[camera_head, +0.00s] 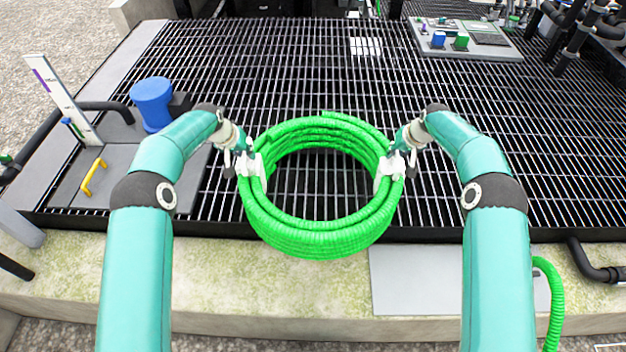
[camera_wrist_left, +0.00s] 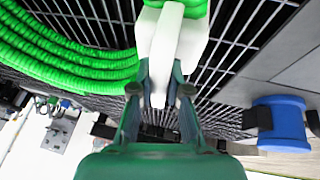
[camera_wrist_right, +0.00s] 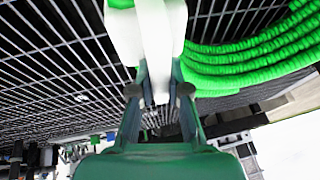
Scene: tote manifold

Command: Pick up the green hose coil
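The green hose coil (camera_head: 318,236) is a thick ring of several stacked loops in the middle of the head view, roughly level. It has a white strap or handle on its left side (camera_wrist_left: 164,40) and one on its right side (camera_wrist_right: 152,40). My left gripper (camera_head: 243,165) has its fingers closed on the left white handle. My right gripper (camera_head: 402,160) has its fingers closed on the right white handle. The coil overlaps the grating's front edge in the picture; I cannot tell whether it hangs clear of the grating.
Dark grating (camera_head: 480,130) spreads around the coil. A blue cylinder (camera_head: 152,102) and a yellow handle (camera_head: 93,177) are at left. A control panel (camera_head: 465,40) lies at back right. A pale concrete ledge (camera_head: 250,285) runs along the front. Another green hose (camera_head: 552,300) is at lower right.

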